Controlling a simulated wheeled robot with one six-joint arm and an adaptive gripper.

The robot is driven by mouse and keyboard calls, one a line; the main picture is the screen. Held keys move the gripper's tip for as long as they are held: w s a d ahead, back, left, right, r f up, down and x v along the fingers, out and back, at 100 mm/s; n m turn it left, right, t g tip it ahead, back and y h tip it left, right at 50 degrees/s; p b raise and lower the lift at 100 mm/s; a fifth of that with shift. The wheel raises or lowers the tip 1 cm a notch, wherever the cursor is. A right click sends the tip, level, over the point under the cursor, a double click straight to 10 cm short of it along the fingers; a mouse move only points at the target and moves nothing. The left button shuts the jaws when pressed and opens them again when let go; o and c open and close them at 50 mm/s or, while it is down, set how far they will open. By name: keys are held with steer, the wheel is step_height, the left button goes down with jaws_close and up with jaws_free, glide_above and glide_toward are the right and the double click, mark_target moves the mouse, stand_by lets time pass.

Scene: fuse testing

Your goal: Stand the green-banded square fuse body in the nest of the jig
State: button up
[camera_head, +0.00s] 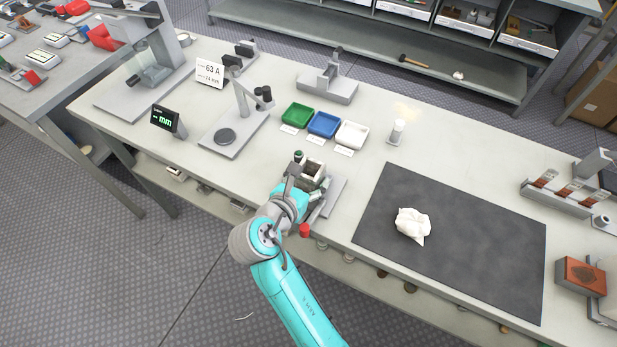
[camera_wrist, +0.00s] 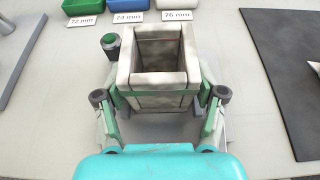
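The square fuse body (camera_wrist: 158,72) is a pale, mottled, open-topped hollow box, upright in the wrist view. A green strip shows low on its sides, beside the finger pads. My gripper (camera_wrist: 160,103) has one finger on each side of it, closed against its walls. In the head view, the body (camera_head: 313,168) is at my gripper (camera_head: 309,184), over the jig (camera_head: 334,186), a grey plate at the table's front edge. A green-topped button (camera_wrist: 109,41) stands just behind the body's left corner. The nest is hidden under the body, so I cannot tell whether the body is seated.
Green (camera_head: 297,115), blue (camera_head: 322,124) and white (camera_head: 352,134) trays stand behind the jig. A dark mat (camera_head: 460,250) with a crumpled white cloth (camera_head: 412,225) lies to the right. A gauge stand (camera_head: 226,136) is to the left. A red knob (camera_head: 304,230) is near my wrist.

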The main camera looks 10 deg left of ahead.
stand_by(0.3)
steer(key=shift+r, duration=0.2)
steer(key=v, duration=1.2)
steer(key=shift+f, duration=0.1)
